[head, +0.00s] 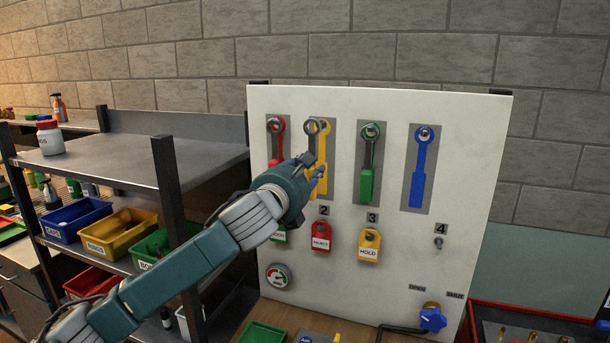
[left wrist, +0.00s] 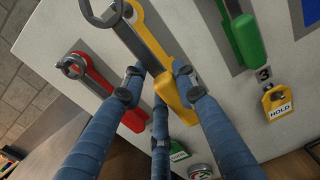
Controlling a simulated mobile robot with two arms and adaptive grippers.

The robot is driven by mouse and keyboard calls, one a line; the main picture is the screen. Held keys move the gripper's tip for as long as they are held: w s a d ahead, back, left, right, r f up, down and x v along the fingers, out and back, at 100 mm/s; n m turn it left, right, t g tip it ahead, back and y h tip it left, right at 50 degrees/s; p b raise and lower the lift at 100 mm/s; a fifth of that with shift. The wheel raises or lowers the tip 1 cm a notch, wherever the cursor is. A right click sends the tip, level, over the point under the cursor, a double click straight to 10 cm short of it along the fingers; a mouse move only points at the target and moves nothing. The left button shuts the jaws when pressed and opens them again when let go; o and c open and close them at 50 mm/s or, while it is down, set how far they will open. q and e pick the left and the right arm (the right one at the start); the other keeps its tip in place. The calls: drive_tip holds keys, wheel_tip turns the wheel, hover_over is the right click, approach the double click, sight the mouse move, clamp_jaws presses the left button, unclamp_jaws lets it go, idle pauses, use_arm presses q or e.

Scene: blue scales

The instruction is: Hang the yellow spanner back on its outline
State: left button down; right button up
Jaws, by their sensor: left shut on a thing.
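The yellow spanner has a grey ring head (head: 311,127) and a yellow handle (left wrist: 176,98). My left gripper (head: 312,168) is shut on it, with the fingers around the handle in the left wrist view (left wrist: 158,82). The spanner is upright in the head view, in front of the board. The flat yellow outline (head: 324,150) shows just behind it and to its right, so the two do not line up in this view. I cannot tell whether the ring is on the peg. The gripper hides the lower handle in the head view. My right gripper is out of view.
On the white board (head: 470,200), a red spanner (head: 274,145) hangs left and a green spanner (head: 368,170) right. The blue outline (head: 420,165) is bare. Tags (head: 321,237) hang below. A shelf with bins (head: 118,232) stands left.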

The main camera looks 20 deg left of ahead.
sight(320, 162)
use_arm(q)
drive_tip(key=shift+w, duration=0.65)
drive_tip(key=shift+w+f+b, duration=0.2)
drive_tip(key=shift+w+b, duration=0.85)
drive_tip(key=shift+w, duration=0.65)
drive_tip(key=shift+w+p, duration=0.2)
drive_tip(key=shift+p, duration=0.1)
drive_tip(key=shift+w+f, duration=0.2)
drive_tip(key=shift+f, duration=0.05)
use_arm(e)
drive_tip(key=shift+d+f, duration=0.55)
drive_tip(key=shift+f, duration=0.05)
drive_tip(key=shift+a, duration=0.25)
use_arm(q)
drive_tip(key=c, duration=1.3)
unclamp_jaws()
drive_tip(key=shift+f, duration=0.1)
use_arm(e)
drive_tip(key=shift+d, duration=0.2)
use_arm(q)
drive_tip(key=shift+s, duration=0.15)
